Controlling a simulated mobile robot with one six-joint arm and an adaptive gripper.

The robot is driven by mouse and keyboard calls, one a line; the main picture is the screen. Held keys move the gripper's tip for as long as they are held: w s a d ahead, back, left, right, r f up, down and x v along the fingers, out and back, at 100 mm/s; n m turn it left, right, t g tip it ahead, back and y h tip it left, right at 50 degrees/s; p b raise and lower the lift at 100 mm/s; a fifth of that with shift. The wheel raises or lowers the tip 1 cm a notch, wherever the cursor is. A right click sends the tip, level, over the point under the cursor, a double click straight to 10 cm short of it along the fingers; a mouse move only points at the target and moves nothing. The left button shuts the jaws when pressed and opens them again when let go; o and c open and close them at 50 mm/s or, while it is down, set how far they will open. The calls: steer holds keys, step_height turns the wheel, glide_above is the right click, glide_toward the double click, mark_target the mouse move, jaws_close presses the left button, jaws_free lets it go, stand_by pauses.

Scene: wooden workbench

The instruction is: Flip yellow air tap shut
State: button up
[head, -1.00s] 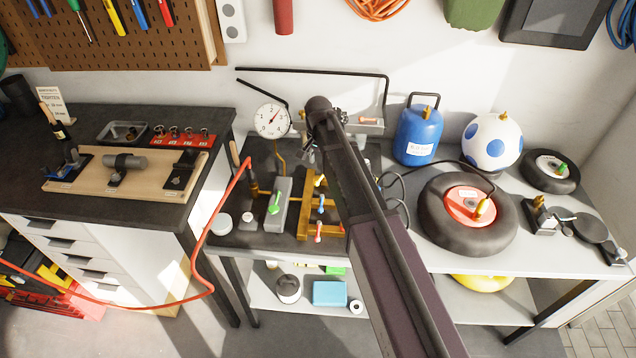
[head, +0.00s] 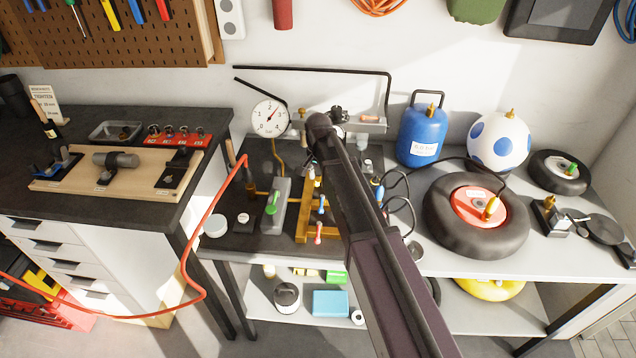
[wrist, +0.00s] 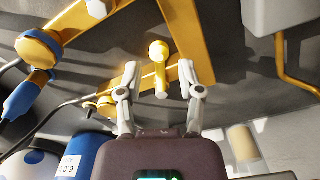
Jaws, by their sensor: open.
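The yellow air tap (wrist: 159,67) is a short lever with a round knob. It sits on the brass manifold (wrist: 112,88) and points down in the wrist view. My gripper (wrist: 158,80) is open, with one finger on each side of the tap; I see gaps, and no clear contact. In the head view the manifold (head: 302,222) stands on the dark board, with a blue lever (head: 322,204) and a pink-red lever (head: 318,233) nearer the front. There my arm hides most of the gripper and much of the yellow tap.
A grey block with a green lever (head: 271,207) stands left of the manifold, and a round gauge (head: 269,118) behind it. A blue tank (head: 421,135) and a tyre (head: 478,215) are on the right. A red hose (head: 215,205) crosses at left.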

steer(key=shift+f, duration=0.4)
jaws_close()
steer(key=shift+d, duration=0.1)
steer(key=shift+s+d+n, duration=0.15)
steer(key=shift+d+n, duration=0.3)
steer(key=shift+n, duration=0.75)
steer(key=shift+s+d+n, duration=0.15)
steer(key=shift+d+n, duration=0.25)
steer(key=shift+n, duration=0.8)
jaws_free()
